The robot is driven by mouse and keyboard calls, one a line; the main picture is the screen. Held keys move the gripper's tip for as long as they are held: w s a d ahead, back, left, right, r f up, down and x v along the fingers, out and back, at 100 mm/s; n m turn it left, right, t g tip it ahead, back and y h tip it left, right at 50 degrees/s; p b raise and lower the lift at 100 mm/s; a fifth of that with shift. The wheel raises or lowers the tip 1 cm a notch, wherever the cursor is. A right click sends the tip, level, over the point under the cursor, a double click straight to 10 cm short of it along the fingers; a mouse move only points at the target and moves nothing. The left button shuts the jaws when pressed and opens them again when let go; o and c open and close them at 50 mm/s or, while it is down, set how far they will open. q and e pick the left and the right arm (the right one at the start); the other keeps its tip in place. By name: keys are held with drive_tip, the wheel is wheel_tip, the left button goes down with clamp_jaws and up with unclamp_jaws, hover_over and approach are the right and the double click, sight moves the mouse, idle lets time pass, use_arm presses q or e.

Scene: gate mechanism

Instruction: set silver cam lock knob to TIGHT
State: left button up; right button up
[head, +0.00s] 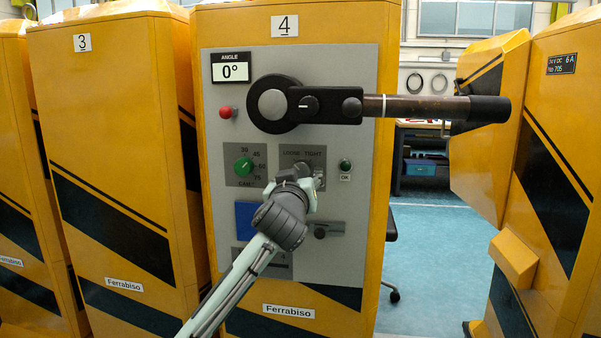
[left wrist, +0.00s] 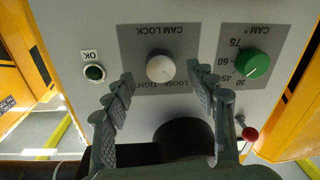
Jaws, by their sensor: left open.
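The silver cam lock knob (left wrist: 160,67) is a round pale knob on a grey plate, under the LOOSE and TIGHT labels on the panel of cabinet 4 (head: 285,72). The left wrist view shows this panel upside down. A small mark on the knob seems to lie toward its LOOSE side, but it is too small to be sure. My left gripper (left wrist: 160,80) is open, its fingers on either side of the knob with gaps to both. My right gripper is not in view.
A black crank with a long bar (head: 430,107) juts out above, toward the right-hand yellow cabinet (head: 560,130).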

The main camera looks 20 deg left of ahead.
sight(301, 170)
use_arm(q)
drive_tip(key=shift+x, duration=1.35)
drive_tip(key=c, duration=1.2)
